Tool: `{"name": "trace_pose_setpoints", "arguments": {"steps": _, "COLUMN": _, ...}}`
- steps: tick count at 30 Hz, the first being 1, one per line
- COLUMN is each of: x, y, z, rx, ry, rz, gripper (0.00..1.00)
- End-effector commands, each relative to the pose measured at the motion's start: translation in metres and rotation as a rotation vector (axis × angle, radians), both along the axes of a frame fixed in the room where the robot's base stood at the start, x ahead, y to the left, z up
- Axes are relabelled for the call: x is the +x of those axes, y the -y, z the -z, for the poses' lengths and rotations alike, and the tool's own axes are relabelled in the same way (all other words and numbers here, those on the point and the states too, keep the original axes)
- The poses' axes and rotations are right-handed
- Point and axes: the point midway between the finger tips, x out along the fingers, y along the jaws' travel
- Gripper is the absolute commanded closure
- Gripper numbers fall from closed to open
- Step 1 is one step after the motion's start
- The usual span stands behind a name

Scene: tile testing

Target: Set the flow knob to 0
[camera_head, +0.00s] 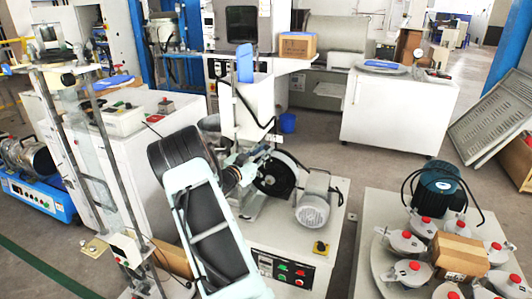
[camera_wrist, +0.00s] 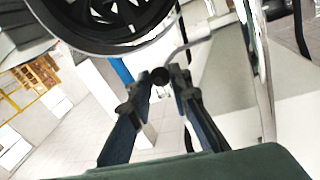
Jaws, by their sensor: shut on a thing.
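The flow knob (camera_wrist: 160,75) is a small, dark, round piece in the wrist view, between the fingertips of my gripper (camera_wrist: 164,80). Both fingers are close on it, one on each side, and a thin curved pipe rises beside it. In the head view my gripper (camera_head: 262,152) reaches to the machine with the large dark wheel (camera_head: 275,175), at the wheel's left edge. The knob is hidden there behind the fingers and arm. No scale or marking for its setting can be read.
A dark spoked wheel (camera_wrist: 110,15) hangs close above the fingers in the wrist view. In the head view a grey motor (camera_head: 313,210) stands right of the wheel and a white tank (camera_head: 255,105) behind. A control panel (camera_head: 283,270) is below. Open floor lies further back.

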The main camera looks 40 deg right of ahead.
Motion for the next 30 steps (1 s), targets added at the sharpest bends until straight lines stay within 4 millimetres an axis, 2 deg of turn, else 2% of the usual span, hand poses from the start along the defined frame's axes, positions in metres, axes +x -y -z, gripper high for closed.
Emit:
{"name": "trace_pose_setpoints", "arguments": {"steps": 1, "x": 0.005, "y": -0.003, "z": -0.001, "rx": 0.0, "ry": 0.001, "rz": -0.01, "gripper": 0.79}}
{"name": "trace_pose_setpoints", "arguments": {"steps": 5, "x": 0.004, "y": -0.003, "z": -0.001, "rx": 0.001, "ry": 0.001, "rz": -0.01, "gripper": 0.65}}
{"name": "trace_pose_setpoints", "arguments": {"steps": 16, "x": 0.002, "y": -0.007, "z": -0.001, "rx": 0.001, "ry": 0.001, "rz": -0.008, "gripper": 0.65}}
{"name": "trace_pose_setpoints", "arguments": {"steps": 20, "x": -0.002, "y": -0.025, "z": 0.0, "rx": 0.001, "ry": -0.001, "rz": -0.009, "gripper": 0.65}}
{"name": "trace_pose_setpoints", "arguments": {"steps": 30, "x": -0.022, "y": -0.093, "z": 0.0, "rx": 0.002, "ry": 0.0, "rz": -0.012, "gripper": 0.65}}
